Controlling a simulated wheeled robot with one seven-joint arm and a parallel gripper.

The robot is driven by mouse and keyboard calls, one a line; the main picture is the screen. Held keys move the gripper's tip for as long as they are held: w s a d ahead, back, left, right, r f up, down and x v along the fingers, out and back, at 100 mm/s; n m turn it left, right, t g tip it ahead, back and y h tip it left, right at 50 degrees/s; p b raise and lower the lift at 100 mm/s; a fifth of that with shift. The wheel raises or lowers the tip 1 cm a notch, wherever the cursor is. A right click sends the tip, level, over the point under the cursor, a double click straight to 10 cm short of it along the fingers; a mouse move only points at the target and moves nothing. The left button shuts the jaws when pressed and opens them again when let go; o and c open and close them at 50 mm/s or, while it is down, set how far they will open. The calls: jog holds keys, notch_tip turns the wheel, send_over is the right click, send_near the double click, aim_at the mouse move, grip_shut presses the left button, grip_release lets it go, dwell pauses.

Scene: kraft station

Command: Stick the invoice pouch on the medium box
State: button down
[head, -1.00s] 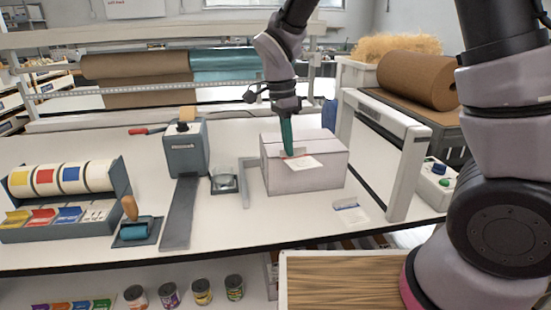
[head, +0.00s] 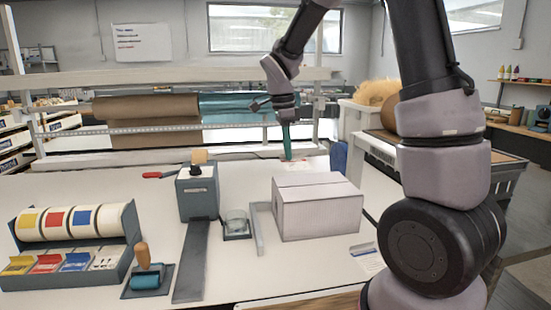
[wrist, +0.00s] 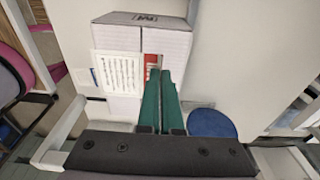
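The medium box (head: 318,212) is a closed, pale carton on the table, right of centre. It also shows in the wrist view (wrist: 175,43), with a dark printed mark at its edge. My gripper (head: 287,157) has green fingers pointing down beyond the box's back edge in the head view. Its fingers (wrist: 160,75) are nearly together, shut on the invoice pouch (head: 296,165), a flat white piece with a red patch. In the wrist view the pouch (wrist: 120,73) overlaps the box, its printed sheet facing me. No pouch shows on the box's visible faces in the head view.
A white label sheet with a blue stripe (head: 366,256) lies right of the box. Left are an L-shaped stop (head: 258,230), a small dish (head: 236,225), a grey dispenser (head: 197,192), a roller (head: 147,278) and a tape rack (head: 75,250). A blue round object (wrist: 210,124) is near the fingers.

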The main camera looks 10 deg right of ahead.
aim_at(288, 182)
jog(key=shift+f, duration=3.05)
jog(key=shift+f, duration=0.4)
jog(key=c, duration=1)
grip_release()
jog(key=shift+r, duration=2.25)
